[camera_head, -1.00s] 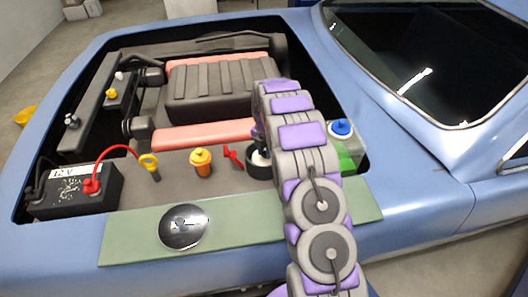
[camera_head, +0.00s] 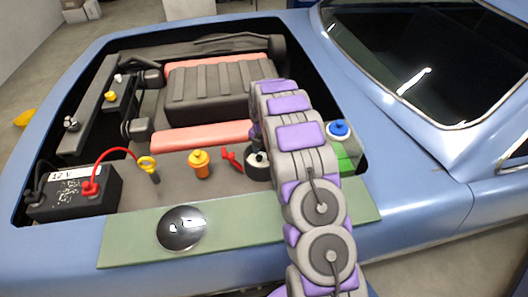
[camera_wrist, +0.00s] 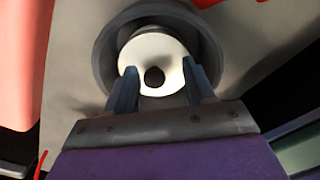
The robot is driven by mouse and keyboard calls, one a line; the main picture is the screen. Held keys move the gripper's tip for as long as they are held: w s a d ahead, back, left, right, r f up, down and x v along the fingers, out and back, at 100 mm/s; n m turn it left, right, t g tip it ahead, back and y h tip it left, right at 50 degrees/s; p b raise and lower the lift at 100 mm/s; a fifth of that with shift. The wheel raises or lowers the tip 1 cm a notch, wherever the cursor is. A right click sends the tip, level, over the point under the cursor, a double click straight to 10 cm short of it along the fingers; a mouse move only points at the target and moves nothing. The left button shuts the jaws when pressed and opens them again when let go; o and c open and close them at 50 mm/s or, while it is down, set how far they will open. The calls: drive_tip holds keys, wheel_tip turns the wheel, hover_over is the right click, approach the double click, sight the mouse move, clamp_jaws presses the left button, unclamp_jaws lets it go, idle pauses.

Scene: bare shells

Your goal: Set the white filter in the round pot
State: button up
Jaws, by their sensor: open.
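The round pot (camera_wrist: 104,52) is a dark grey cup with a thick rim in the wrist view. The white filter (camera_wrist: 157,52), a pale disc with a dark central hole, sits inside the pot's rim. My gripper (camera_wrist: 159,74) is open, with its two blue-grey fingers on either side of the filter's near part. I cannot tell whether the fingers touch it. In the head view the pot (camera_head: 256,173) stands at the near side of the engine bay, partly hidden by my arm, and only a little of the white filter shows.
A red clip (camera_head: 231,156) and an orange-capped container (camera_head: 200,164) stand left of the pot. The battery (camera_head: 75,194) is far left. A blue-capped reservoir (camera_head: 340,132) is to the right. A shiny round cap (camera_head: 182,228) lies on the green mat (camera_head: 130,245) in front.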

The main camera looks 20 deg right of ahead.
sight(259, 156)
drive_tip(key=r, duration=0.1)
drive_tip(key=a+r+p, duration=0.1)
drive_tip(key=r, duration=0.3)
drive_tip(key=shift+w+a+r, duration=0.1)
drive_tip(key=shift+a+r, duration=0.05)
drive_tip(key=shift+a, duration=0.15)
wheel_tip(259, 156, up, 6)
drive_tip(key=d+p, duration=0.2)
drive_tip(key=s+a+r+m, duration=0.5)
drive_tip(key=s+r+m, duration=0.15)
drive_tip(key=s, duration=0.45)
drive_tip(key=s+a+r+m, duration=0.55)
drive_tip(key=s+r, duration=0.25)
drive_tip(key=s, duration=0.2)
drive_tip(key=s+a+m+g, duration=0.1)
drive_tip(key=s+a+m, duration=0.2)
drive_tip(key=s+m, duration=1)
drive_tip(key=s, duration=1.4)
drive_tip(key=shift+a+r+g, duration=0.25)
drive_tip(key=shift+a+g, duration=0.1)
drive_tip(key=shift+g, duration=0.05)
drive_tip(key=shift+w, duration=0.1)
